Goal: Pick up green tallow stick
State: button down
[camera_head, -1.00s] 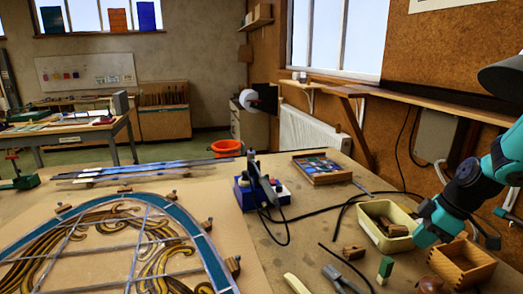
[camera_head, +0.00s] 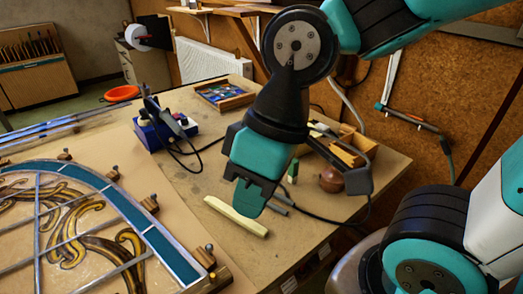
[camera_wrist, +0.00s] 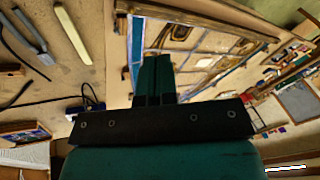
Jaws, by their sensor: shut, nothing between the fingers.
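My gripper (camera_head: 248,203) hangs over the bench, fingers pointing down, shut and empty. Its closed fingers also show in the wrist view (camera_wrist: 154,77). A pale yellow stick (camera_head: 237,216) lies on the bench beside and below the fingertips in the head view; it also shows in the wrist view (camera_wrist: 72,37).
The leaded panel (camera_head: 95,225) with wooden blocks around it fills the left. A blue soldering unit (camera_head: 160,132) with a cable and a tray of coloured glass (camera_head: 224,95) stand behind. A round brown object (camera_head: 331,179) and a wooden box (camera_head: 352,150) sit right. My arm hides part of the bench.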

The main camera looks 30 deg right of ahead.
aim_at(293, 173)
jog(key=z, duration=0.55)
jog(key=k, duration=0.65)
jog(key=z, duration=0.55)
jog(key=i, duration=1)
jog(key=u, duration=0.65)
